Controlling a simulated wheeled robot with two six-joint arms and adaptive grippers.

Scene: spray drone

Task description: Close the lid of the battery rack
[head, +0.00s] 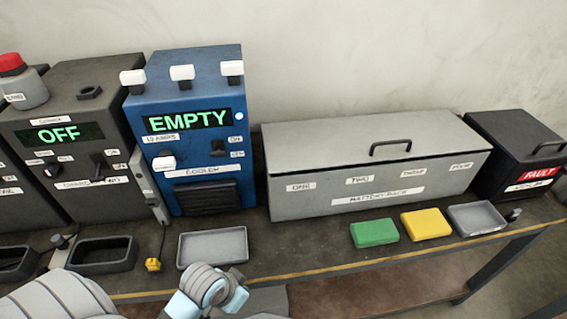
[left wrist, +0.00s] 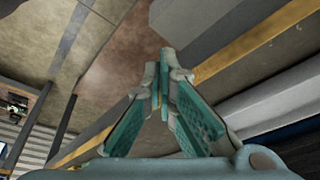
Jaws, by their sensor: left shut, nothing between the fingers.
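The battery rack (head: 290,205) is a long grey box on the bench, with slots labelled ONE to FOUR on its front. Its grey lid (head: 310,140) lies down across the top, with a dark handle (head: 390,147) near the front edge. A thin dark line shows between lid and box; I cannot tell whether any gap remains. My left arm reaches in at the bottom of the head view, in front of the bench and away from the rack. In the left wrist view my left gripper (left wrist: 163,75) is shut and empty. My right gripper is not in view.
A blue cooler box (head: 195,110) reading EMPTY stands left of the rack, and a black FAULT box (head: 515,150) stands right. A green block (head: 374,233), a yellow block (head: 426,224) and grey trays (head: 212,247) lie along the bench's front.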

